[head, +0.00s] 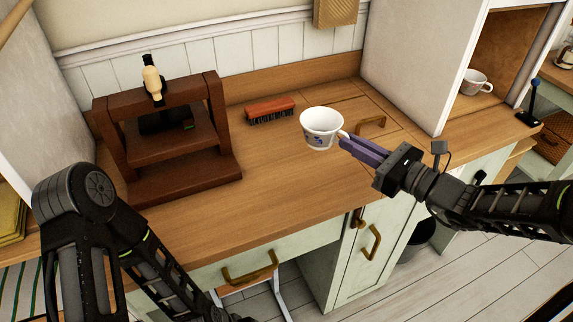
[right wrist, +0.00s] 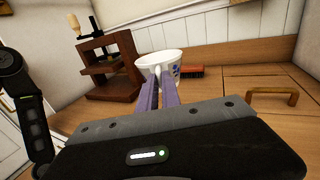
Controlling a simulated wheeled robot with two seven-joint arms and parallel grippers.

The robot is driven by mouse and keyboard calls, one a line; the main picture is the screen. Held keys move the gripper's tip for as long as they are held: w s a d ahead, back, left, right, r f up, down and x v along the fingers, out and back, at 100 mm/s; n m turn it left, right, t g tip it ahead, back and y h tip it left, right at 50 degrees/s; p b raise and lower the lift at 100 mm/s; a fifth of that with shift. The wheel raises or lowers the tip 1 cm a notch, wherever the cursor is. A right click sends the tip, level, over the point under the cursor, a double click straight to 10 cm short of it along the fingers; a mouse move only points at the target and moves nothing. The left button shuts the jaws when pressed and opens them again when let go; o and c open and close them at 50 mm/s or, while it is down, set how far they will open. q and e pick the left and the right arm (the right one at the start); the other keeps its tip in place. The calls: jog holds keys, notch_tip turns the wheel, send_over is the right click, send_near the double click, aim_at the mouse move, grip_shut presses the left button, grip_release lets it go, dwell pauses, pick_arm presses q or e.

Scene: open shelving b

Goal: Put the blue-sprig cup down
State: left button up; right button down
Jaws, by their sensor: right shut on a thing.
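The blue-sprig cup (head: 319,124) is white with a blue pattern on its side. It is upright over the wooden counter (head: 270,190), and I cannot tell whether its base touches the counter. My right gripper (head: 345,142), with purple fingers, is shut on the cup's handle. In the right wrist view the cup (right wrist: 165,64) shows just beyond the fingertips (right wrist: 160,80), its handle between them. My left arm comes in at the lower left of the head view; its gripper is not in view.
A brown wooden press (head: 165,140) stands left on the counter. A red-brown brush (head: 270,107) lies behind the cup. A hatch with a brass handle (head: 371,125) is set in the counter to the right. Another white cup (head: 474,82) stands in the open cabinet. The counter front is clear.

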jog(key=shift+f, duration=2.9)
notch_tip(320, 180, down, 4)
jog(key=shift+f, duration=0.15)
jog(key=c, duration=2)
grip_release()
jog(key=shift+f+b, duration=0.1)
jog(key=shift+b, duration=0.2)
jog(key=o, duration=0.4)
jog(key=shift+o, duration=0.2)
